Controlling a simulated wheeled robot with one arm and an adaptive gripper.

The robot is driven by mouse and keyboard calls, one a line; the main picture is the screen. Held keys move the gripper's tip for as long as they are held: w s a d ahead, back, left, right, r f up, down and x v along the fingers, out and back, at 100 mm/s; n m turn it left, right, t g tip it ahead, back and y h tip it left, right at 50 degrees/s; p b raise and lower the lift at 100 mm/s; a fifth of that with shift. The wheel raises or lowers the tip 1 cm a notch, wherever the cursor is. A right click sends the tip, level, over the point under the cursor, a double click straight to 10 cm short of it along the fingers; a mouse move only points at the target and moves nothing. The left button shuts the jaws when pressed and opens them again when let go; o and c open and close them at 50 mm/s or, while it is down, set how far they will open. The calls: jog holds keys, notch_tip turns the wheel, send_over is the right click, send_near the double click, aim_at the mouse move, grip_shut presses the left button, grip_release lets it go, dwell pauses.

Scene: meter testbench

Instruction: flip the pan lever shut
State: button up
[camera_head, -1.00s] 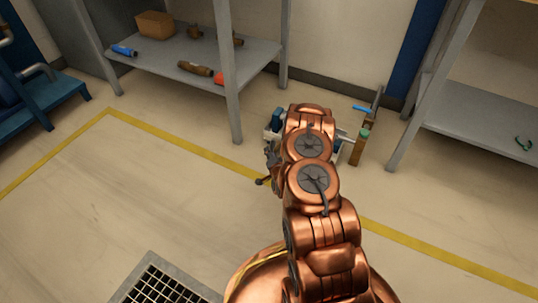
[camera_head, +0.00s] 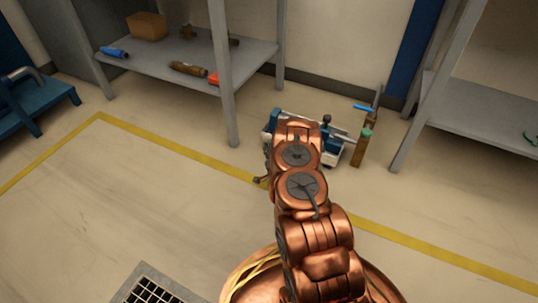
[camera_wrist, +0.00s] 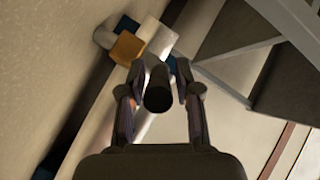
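The meter testbench (camera_head: 337,156), a low blue and white unit, stands on the floor against the back wall, partly hidden by my arm. A small dark knob (camera_head: 326,119) stands up from it; I cannot tell whether it belongs to the pan lever. In the wrist view, my gripper (camera_wrist: 160,72) is open, its two fingers apart. A dark round end of a bar (camera_wrist: 158,92) shows between the fingers, with a gap on each side. Pale, yellow and blue parts lie beyond it. My fingers are hidden behind my arm in the head view.
A grey shelf (camera_head: 165,70) with pipe parts and a box stands at the left, another shelf (camera_head: 470,115) at the right. A brown post with a green top (camera_head: 362,148) stands right of the testbench.

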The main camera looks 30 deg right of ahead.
jog(key=shift+x, duration=0.8)
jog(key=shift+d+f, duration=0.1)
grip_shut()
